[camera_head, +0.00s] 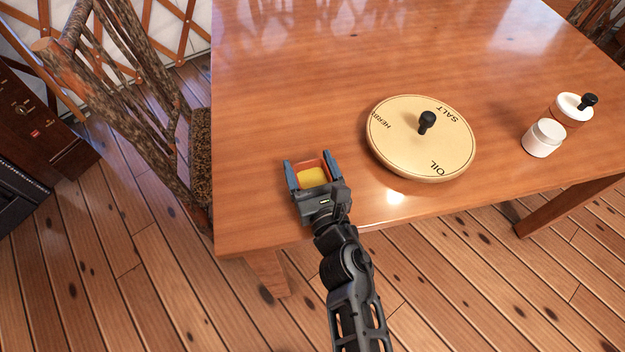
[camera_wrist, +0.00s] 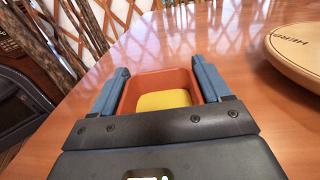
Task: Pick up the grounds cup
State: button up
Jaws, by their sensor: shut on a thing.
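The cup between my fingers (camera_head: 325,161) is small, squarish and orange-brown, with something yellow inside; I take it to be the grounds cup. It also shows in the wrist view (camera_wrist: 132,92), where its rim and yellow inside face me. My gripper (camera_head: 310,166) is shut on it, one blue-grey finger on each side, at the front left part of the wooden table (camera_head: 290,60). In the wrist view the fingers (camera_wrist: 160,85) press against its left and right walls. I cannot tell whether its base touches the table, since my gripper hides the near side.
A round wooden turntable (camera_head: 400,150) marked HERBS, SALT and OIL, with a black knob (camera_head: 427,122), stands right of my gripper. A white jar (camera_head: 543,138) and a white-lidded pot (camera_head: 572,109) with a black handle stand farther right. A rough wooden chair (camera_head: 120,60) is at the left.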

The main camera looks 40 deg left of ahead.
jog(key=shift+c, duration=1)
jog(key=shift+r, duration=0.1)
